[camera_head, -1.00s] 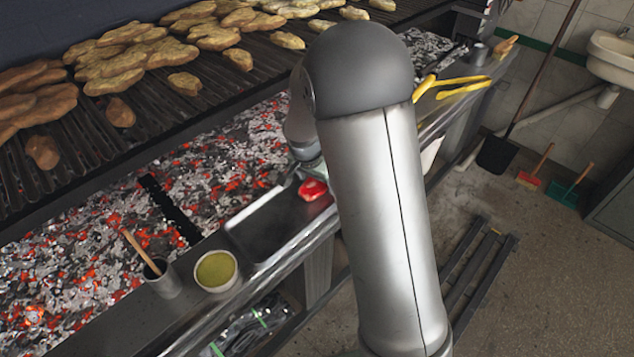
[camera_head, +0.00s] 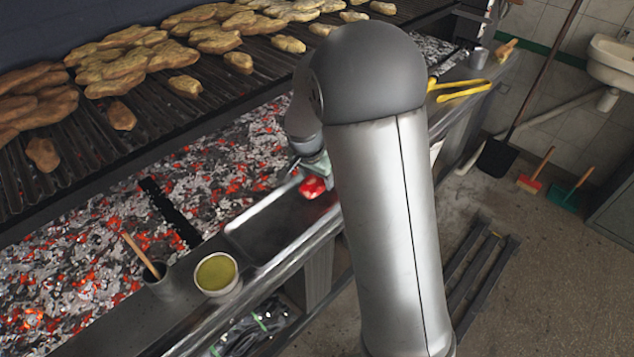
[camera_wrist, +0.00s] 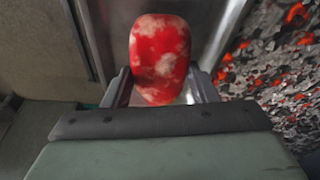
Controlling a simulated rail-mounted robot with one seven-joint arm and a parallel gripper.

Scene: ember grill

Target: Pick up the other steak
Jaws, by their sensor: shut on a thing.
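A red raw steak with pale marbling (camera_wrist: 160,58) is between the two fingers of my gripper (camera_wrist: 161,88) in the wrist view. The gripper is shut on it, and the steak stands up past the fingertips. In the head view the steak (camera_head: 312,187) shows as a red patch at the right end of the metal tray (camera_head: 262,226), beside my arm. My arm hides part of the tray's right end and most of the gripper there. The visible part of the tray is bare.
Glowing coals (camera_head: 225,180) lie behind the tray, and the grill grate (camera_head: 150,120) above them carries many browned pieces. A cup with a brush (camera_head: 160,280) and a bowl of green sauce (camera_head: 216,273) stand left of the tray. Yellow tongs (camera_head: 462,90) lie on the ledge to the right.

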